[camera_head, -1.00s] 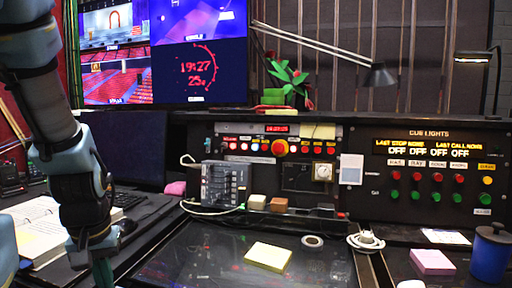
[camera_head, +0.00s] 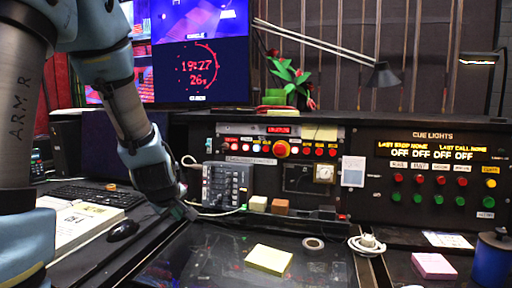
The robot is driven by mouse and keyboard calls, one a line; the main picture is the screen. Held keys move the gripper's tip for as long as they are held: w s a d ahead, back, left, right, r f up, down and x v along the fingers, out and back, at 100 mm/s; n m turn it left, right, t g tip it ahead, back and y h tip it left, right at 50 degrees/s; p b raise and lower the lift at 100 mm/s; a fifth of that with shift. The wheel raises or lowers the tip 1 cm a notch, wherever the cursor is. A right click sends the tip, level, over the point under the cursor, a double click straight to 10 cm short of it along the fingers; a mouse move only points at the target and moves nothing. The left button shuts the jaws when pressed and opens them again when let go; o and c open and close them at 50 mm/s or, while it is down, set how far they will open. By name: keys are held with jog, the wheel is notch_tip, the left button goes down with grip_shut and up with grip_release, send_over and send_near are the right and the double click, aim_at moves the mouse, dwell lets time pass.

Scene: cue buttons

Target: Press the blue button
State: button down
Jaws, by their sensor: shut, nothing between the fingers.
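The middle panel has small lit red and white buttons and one large red button (camera_head: 281,149). My gripper (camera_head: 191,212) is small and dark in this view, shut and empty. It points down near the left edge of the glossy desk panel, left of and below the grey switch box, well left of the cue-light panel.
A grey switch box (camera_head: 226,185) with cables stands beside my gripper. A yellow note pad (camera_head: 269,260), a tape roll (camera_head: 313,244), a pink note pad (camera_head: 434,266) and a blue pot (camera_head: 492,262) lie to the right. A lamp (camera_head: 383,76) hangs above.

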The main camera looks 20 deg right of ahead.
aim_at(256, 150)
jog(key=w+d+r+n+t+h+p, duration=0.1)
jog(key=w+d+r+n+t, duration=0.4)
jog(key=d, duration=0.5)
jog(key=s+d+r+n+t+y+p, duration=0.2)
jog(key=s+d+r+n+t+y, duration=0.2)
jog(key=d+r+n, duration=0.6)
jog(key=s+n+t, duration=0.1)
jog(key=n+t, duration=0.1)
jog(key=n, duration=0.1)
jog(key=shift+s+d+n+y, duration=0.25)
jog(key=shift+s+n+y, duration=0.1)
jog(key=shift+n+y, duration=0.05)
jog(key=shift+w+d+r+p, duration=0.1)
jog(key=shift+p, duration=0.25)
jog(key=shift+w+d+f+p, duration=0.15)
jog(key=shift+w+d+f, duration=0.1)
jog(key=shift+w+d, duration=0.75)
jog(key=shift+w+d+f+p, duration=0.1)
jog(key=shift+w+d+f, duration=0.1)
jog(key=shift+w+d, duration=0.85)
jog(key=shift+w+d+f+p, duration=0.2)
jog(key=shift+w+d, duration=0.5)
jog(key=shift+w, duration=0.55)
